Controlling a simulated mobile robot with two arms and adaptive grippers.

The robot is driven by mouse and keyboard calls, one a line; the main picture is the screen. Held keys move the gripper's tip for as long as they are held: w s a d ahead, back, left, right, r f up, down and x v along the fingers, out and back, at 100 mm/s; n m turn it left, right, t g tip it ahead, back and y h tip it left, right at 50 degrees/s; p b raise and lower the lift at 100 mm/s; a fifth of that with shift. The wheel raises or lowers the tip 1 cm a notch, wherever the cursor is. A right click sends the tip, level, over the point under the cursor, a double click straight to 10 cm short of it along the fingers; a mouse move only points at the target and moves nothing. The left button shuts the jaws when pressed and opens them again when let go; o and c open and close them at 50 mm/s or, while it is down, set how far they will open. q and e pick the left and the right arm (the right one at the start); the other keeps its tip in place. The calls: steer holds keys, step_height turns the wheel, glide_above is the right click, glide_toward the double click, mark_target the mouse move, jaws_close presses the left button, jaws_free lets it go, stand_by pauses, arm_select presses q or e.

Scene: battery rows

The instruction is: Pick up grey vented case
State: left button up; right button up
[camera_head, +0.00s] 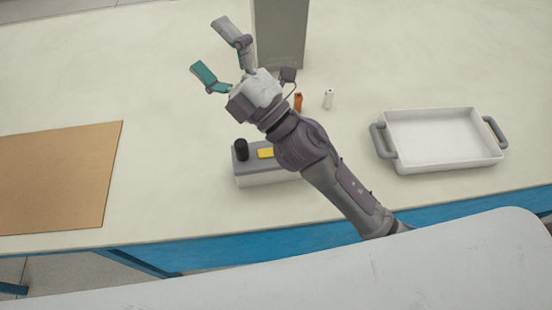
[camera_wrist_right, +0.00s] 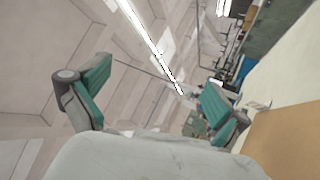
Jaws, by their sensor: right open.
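A tall grey case (camera_head: 280,35) stands upright at the back middle of the table in the head view. Its top is cut off by the frame edge, and I cannot make out vents on it. My right gripper (camera_head: 213,48) is open and empty, to the left of the case, its fingers pointing up and left and apart from it. The right wrist view also shows the right gripper (camera_wrist_right: 155,95) with its two green-padded fingers spread and nothing between them. The case is not seen in that view. My left gripper is not in view.
A grey-topped box (camera_head: 265,178) with a black cylinder (camera_head: 241,150) and a yellow block (camera_head: 265,153) sits partly under my right arm. An orange battery (camera_head: 298,102) and a white battery (camera_head: 328,98) stand nearby. A white tray (camera_head: 445,165) is right, a brown board (camera_head: 55,180) left.

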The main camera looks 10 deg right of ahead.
steer(key=s+a+f+n+g+y, duration=0.2)
steer(key=s+a+n+g, duration=0.35)
steer(key=n+g, duration=0.5)
steer(key=s+a+f+n+g+y, duration=0.15)
steer(key=s+a+n+g, duration=0.25)
steer(key=a+n+g, duration=0.6)
steer(key=n+t+h+p, duration=0.25)
steer(key=n+h, duration=0.65)
steer(key=h, duration=1.3)
glide_above(274, 152)
step_height(274, 152, down, 24)
steer(key=shift+f, duration=0.4)
steer(key=f, duration=0.1)
steer(key=f+p, duration=0.1)
steer(key=f, duration=0.1)
steer(key=f+p, duration=0.1)
steer(key=shift+d+f, duration=0.4)
steer(key=shift+w+f, duration=0.1)
steer(key=shift+f, duration=0.2)
steer(key=c, duration=1.2)
